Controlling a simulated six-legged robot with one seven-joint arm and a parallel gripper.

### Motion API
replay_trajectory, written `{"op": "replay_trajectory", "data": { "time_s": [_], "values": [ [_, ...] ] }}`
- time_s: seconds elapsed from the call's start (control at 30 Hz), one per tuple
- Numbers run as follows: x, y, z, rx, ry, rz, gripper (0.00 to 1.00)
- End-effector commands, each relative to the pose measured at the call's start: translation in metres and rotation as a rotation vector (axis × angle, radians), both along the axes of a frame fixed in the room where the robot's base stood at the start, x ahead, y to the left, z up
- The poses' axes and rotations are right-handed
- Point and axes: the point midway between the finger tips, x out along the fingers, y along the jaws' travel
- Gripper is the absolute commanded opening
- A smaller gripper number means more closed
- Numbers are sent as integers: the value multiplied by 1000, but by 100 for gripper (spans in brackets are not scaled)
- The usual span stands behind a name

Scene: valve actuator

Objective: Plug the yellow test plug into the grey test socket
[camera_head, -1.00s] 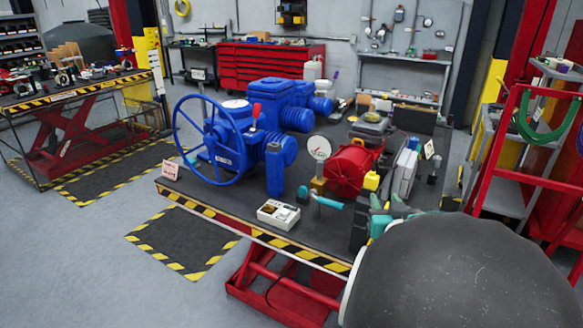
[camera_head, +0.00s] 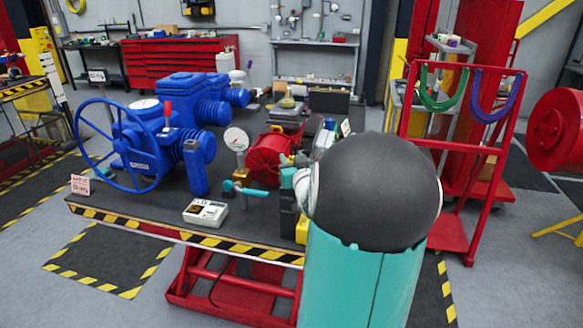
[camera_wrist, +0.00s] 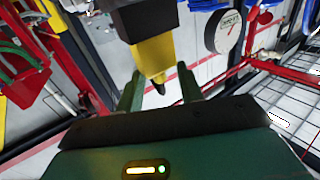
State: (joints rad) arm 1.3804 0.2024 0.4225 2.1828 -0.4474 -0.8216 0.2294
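In the wrist view a yellow piece (camera_wrist: 152,57) with a dark tip hangs below a black block (camera_wrist: 145,17). It looks like the test plug. My gripper (camera_wrist: 160,86) has two green fingers standing apart on either side of the dark tip. A gap shows between the right finger and the yellow piece, so I see no grip on it. In the head view my teal gripper (camera_head: 288,178) is near the red drum, partly hidden by my arm. Something yellow (camera_head: 302,230) shows low beside a black box (camera_head: 288,218). I cannot make out the grey socket.
The dark bench (camera_head: 150,208) has a striped front edge. It bears a blue valve actuator (camera_head: 165,140), a red drum (camera_head: 266,157), a gauge (camera_head: 236,139), a teal-handled tap (camera_head: 250,191) and a white box (camera_head: 206,212). A red hose rack (camera_head: 455,150) stands to the right.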

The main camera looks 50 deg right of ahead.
Motion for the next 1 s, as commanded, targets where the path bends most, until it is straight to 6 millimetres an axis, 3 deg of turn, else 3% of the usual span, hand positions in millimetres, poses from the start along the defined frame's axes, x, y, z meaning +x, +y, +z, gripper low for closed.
{"op": "replay_trajectory", "data": {
  "time_s": [0.1,0.33,0.53,1.0],
  "values": [
    [9,-7,0,1,1,0,37],
    [10,-9,0,-1,1,0,37],
    [10,-8,0,0,1,0,0],
    [10,-8,5,1,1,1,0]
  ]
}}
